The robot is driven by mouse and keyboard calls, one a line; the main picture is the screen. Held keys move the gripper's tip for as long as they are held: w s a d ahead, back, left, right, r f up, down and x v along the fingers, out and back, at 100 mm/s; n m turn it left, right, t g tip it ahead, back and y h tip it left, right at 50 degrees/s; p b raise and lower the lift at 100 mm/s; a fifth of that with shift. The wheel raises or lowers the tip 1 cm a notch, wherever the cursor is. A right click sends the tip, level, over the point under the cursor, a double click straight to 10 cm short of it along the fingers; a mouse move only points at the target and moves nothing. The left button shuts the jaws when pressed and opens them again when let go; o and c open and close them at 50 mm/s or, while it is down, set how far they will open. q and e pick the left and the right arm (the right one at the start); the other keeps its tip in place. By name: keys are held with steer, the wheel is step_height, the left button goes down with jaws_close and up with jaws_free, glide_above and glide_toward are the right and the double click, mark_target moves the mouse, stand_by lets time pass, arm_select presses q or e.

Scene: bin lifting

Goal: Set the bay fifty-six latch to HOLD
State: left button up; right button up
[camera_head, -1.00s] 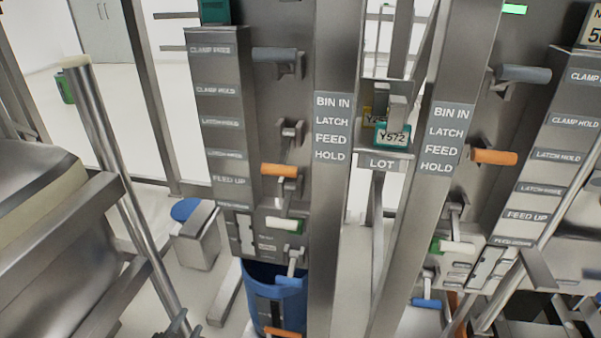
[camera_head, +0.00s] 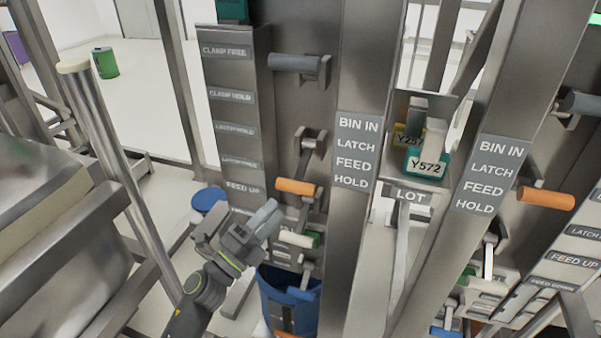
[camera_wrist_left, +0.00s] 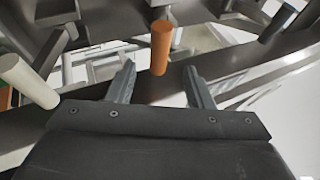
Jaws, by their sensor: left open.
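The left bay panel (camera_head: 232,110) carries label plates for CLAMP, LATCH and FEED; no bay number is readable on it. A lever with an orange handle (camera_head: 296,187) sticks out beside the LATCH and FEED labels. A grey-handled lever (camera_head: 293,62) is above it and a white-and-green handle (camera_head: 297,238) below. My left gripper (camera_head: 267,217) is open and empty, just below and left of the orange handle. In the left wrist view the orange handle (camera_wrist_left: 160,47) stands ahead of the open fingers (camera_wrist_left: 160,86), roughly centred between them; contact does not show. My right gripper is out of view.
A second bay at right has an orange handle (camera_head: 546,197) and a grey handle (camera_head: 585,102). Posts with BIN IN, LATCH, FEED, HOLD signs (camera_head: 356,150) stand between the bays. A blue bin (camera_head: 290,300) is below. A steel pole (camera_head: 110,150) rises at left.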

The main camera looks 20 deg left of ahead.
mark_target(299, 179)
arm_select(q)
steer(key=p+x, duration=0.2)
steer(key=x, duration=0.8)
jaws_close()
